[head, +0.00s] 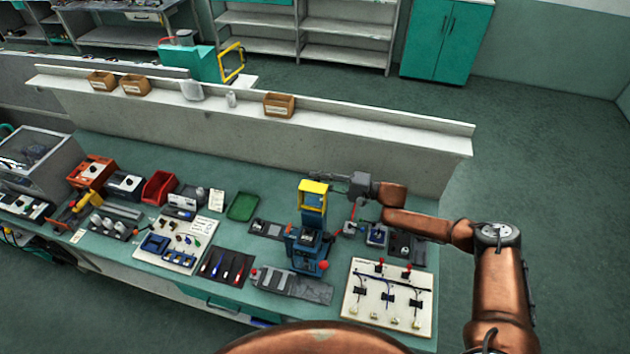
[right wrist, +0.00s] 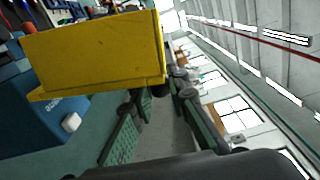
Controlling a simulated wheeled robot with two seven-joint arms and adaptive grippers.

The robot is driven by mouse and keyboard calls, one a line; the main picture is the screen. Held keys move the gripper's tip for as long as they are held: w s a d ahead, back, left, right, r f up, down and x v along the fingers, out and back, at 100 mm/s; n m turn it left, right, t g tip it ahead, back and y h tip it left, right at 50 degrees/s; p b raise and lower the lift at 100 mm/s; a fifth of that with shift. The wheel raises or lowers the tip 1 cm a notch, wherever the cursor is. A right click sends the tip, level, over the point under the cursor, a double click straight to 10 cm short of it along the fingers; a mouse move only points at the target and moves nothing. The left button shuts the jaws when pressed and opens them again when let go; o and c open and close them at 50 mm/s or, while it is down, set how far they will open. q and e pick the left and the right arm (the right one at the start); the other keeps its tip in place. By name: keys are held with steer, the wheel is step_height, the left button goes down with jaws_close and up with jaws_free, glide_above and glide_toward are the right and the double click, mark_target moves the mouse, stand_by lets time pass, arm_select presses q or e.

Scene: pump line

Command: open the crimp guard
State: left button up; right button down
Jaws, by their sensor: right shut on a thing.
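The crimp guard is the yellow part (head: 314,187) on top of the blue crimp press (head: 306,245) in the middle of the bench. It stands above the press body, with a darker panel below its yellow top. My right gripper (head: 322,178) reaches in from the right and is shut on the guard near its upper edge. In the right wrist view the yellow guard (right wrist: 95,55) fills the upper left, beside the green-padded fingers (right wrist: 155,105). The exact contact is partly hidden. The blue press (right wrist: 40,110) shows below the guard. My left gripper is not in view.
A white board with cables (head: 388,295) lies right of the press. A dark mat with screwdrivers (head: 226,267) and a green tray (head: 243,206) lie to its left. A grey plate (head: 295,287) lies in front. A raised shelf (head: 350,124) runs behind the bench.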

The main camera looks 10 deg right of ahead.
steer(key=shift+w+d, duration=0.1)
steer(key=c, duration=1.9)
jaws_free()
steer(key=shift+o, duration=0.3)
steer(key=v, duration=1.2)
